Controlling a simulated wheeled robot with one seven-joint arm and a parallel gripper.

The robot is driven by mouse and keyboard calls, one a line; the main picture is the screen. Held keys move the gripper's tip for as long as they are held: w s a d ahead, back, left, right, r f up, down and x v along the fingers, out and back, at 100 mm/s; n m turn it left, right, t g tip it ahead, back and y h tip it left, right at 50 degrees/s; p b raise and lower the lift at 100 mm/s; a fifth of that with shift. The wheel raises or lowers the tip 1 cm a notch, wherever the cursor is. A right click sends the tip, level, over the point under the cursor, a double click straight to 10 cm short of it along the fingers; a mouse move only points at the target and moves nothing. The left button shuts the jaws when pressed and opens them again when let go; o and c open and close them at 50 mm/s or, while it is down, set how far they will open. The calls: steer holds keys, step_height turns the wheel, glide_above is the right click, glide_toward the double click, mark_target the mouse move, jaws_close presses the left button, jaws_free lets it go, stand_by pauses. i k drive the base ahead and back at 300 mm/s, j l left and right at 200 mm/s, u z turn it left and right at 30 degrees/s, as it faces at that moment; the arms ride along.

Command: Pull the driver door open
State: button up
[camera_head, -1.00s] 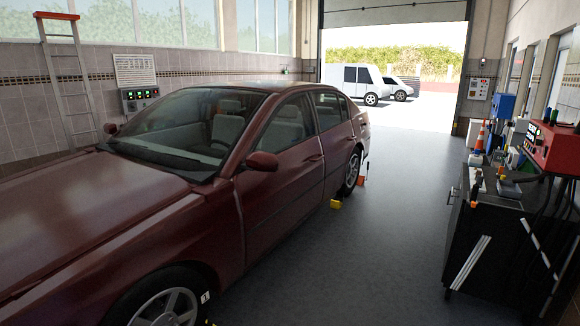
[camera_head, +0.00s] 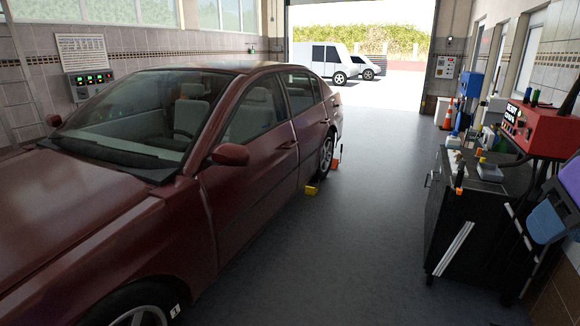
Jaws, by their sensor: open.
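The dark red car (camera_head: 150,215) fills the left of the head view, its front toward me. The front door on its right-hand side in the picture, the driver door (camera_head: 250,180), sits flush with the body and looks closed. Its handle (camera_head: 289,145) is a small dark strip near the rear edge of the door, below the window. A side mirror (camera_head: 231,154) sticks out at its front edge. The steering wheel shows dimly behind the windscreen on that same side. My gripper is not in view.
Grey floor (camera_head: 340,250) between car and cart is clear.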

mark_target(243, 186)
steer(key=i+u, duration=0.2)
steer(key=i, duration=1.85)
steer(key=i+j+z, duration=0.1)
steer(key=i, duration=1.95)
steer(key=i+z, duration=0.1)
steer(key=i, duration=0.35)
steer(key=i+j+z, duration=0.1)
steer(key=i, duration=0.3)
